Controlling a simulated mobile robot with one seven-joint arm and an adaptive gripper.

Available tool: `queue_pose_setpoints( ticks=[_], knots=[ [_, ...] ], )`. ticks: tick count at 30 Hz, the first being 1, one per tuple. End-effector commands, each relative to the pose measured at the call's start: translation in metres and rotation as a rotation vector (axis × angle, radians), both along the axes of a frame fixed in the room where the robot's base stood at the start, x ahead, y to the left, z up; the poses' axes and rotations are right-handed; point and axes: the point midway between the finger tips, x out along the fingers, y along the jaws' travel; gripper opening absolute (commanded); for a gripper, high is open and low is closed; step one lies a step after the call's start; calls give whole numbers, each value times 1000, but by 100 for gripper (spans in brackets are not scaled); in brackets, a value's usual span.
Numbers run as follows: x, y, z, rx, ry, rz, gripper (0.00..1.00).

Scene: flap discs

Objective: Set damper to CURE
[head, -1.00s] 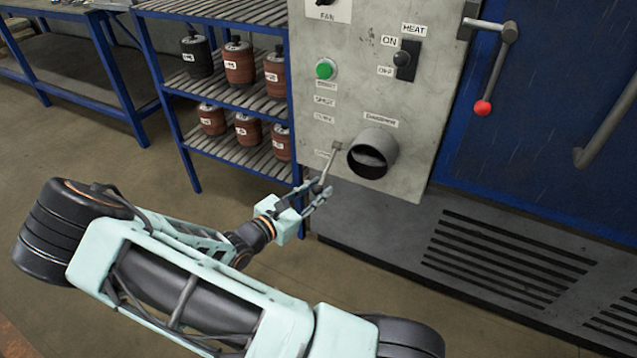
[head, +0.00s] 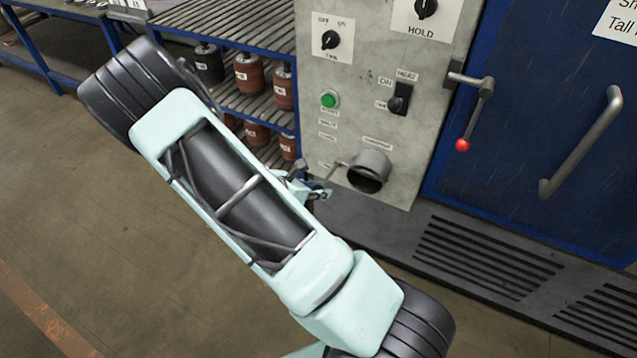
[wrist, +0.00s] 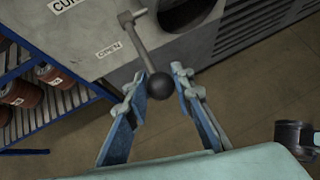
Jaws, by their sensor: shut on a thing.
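The damper is a round grey duct (head: 372,168) low on the control panel. Its lever (head: 339,166) sticks out on the duct's left side toward the lower left. In the wrist view the lever (wrist: 139,42) ends in a dark ball knob (wrist: 158,86) between the fingers. My gripper (head: 320,191) is shut on the knob; it also shows in the wrist view (wrist: 160,78). The OPEN label (wrist: 108,49) lies left of the lever, and part of the CURE label (wrist: 64,4) shows farther up. My arm partly hides the gripper in the head view.
Above the damper are a green button (head: 329,99), a heat switch (head: 399,99) and a fan knob (head: 331,40). A blue oven door with a red-tipped handle (head: 463,145) stands right. A shelf with several canisters (head: 248,73) stands left. A vented base (head: 480,262) runs below.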

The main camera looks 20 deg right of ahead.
Motion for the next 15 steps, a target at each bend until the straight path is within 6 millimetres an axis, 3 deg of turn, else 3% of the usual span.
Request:
queue_pose_setpoints(
  ticks=[1,3,15],
  knots=[
    [1,-1,12,26,13,-5,0],
    [2,-2,16,56,37,-4,0],
    [5,-5,31,86,68,0,0]
  ],
)
